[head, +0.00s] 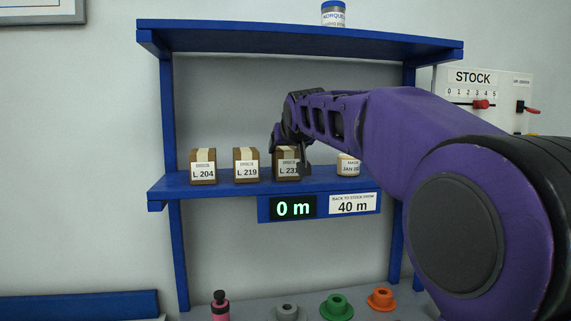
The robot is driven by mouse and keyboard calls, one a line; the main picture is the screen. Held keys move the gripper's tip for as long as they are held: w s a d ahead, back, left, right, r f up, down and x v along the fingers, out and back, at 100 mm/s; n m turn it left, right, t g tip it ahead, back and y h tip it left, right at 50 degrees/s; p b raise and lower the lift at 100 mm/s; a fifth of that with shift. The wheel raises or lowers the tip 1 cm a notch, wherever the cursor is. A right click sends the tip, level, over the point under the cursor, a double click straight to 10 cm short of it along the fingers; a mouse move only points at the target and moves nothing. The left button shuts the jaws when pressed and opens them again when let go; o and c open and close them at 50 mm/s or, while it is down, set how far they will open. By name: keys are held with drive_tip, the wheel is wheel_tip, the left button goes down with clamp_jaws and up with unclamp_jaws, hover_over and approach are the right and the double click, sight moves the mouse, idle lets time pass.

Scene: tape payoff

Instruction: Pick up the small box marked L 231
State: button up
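The small box marked L 231 (286,170) stands on the blue middle shelf, rightmost of three brown boxes with pale tape and white labels. My gripper (290,160) is at this box, with dark fingers at its upper part and right side. The last digit of the label is partly covered by a finger. The box looks upright and at shelf level. I cannot tell whether the fingers touch it or are closed on it.
Boxes L 204 (203,168) and L 219 (246,166) stand to the left. A round container (348,164) stands to the right, partly behind my arm. The upper shelf (250,38) overhangs. A display reading 0 m (293,207) hangs under the middle shelf (177,187).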

drive_tip(key=c, duration=0.7)
drive_tip(key=shift+c, duration=1)
drive_tip(key=shift+r, duration=0.15)
